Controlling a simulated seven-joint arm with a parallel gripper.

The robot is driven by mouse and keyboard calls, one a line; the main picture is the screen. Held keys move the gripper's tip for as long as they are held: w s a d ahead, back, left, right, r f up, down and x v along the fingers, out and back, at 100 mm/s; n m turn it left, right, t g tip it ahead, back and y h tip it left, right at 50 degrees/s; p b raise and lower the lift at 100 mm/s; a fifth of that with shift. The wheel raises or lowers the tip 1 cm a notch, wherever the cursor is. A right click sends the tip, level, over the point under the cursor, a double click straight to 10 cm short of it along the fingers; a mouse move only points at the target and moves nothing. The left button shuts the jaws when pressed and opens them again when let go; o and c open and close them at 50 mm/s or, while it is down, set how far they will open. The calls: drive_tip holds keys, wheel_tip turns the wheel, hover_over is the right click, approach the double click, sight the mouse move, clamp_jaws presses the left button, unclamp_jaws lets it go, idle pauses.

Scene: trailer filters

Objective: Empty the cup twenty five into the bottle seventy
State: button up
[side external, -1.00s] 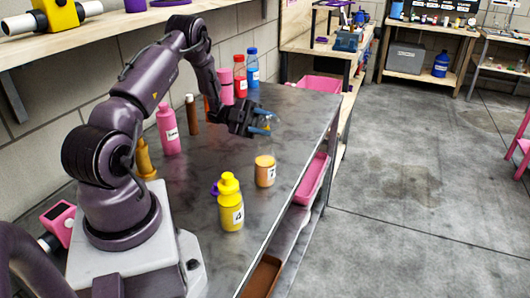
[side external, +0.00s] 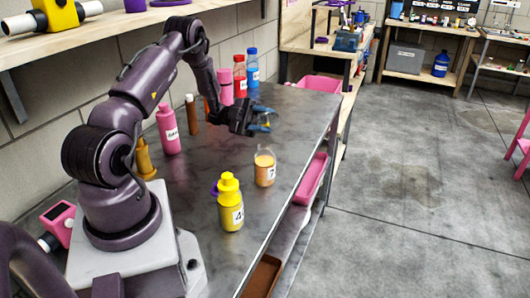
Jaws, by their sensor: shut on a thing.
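A clear container with orange contents (side external: 265,170) and a white label beginning with 7 stands upright near the table's right edge. The rest of its label is too small to read. My gripper (side external: 256,123) is above and behind it, toward the back of the table. It is shut on a small clear cup (side external: 265,122) with bluish edges. The cup looks tilted and is held apart from the orange container. Its label and contents cannot be made out.
A yellow bottle (side external: 230,203) labelled with a 4 stands in front of the orange container. A pink bottle (side external: 168,130), a brown bottle (side external: 192,114), a red bottle (side external: 240,77) and a blue bottle (side external: 252,70) stand along the wall side. The grey table (side external: 215,155) between is clear.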

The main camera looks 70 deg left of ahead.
drive_tip(key=shift+a+r+n+t+h, duration=0.15)
drive_tip(key=shift+r+n+t+h, duration=0.25)
drive_tip(key=shift+r+h, duration=0.3)
idle(1.5)
drive_tip(key=shift+a+n+t+h, duration=0.15)
drive_tip(key=shift+n+t+h, duration=0.3)
drive_tip(key=shift+t, duration=0.35)
idle(1.3)
idle(0.9)
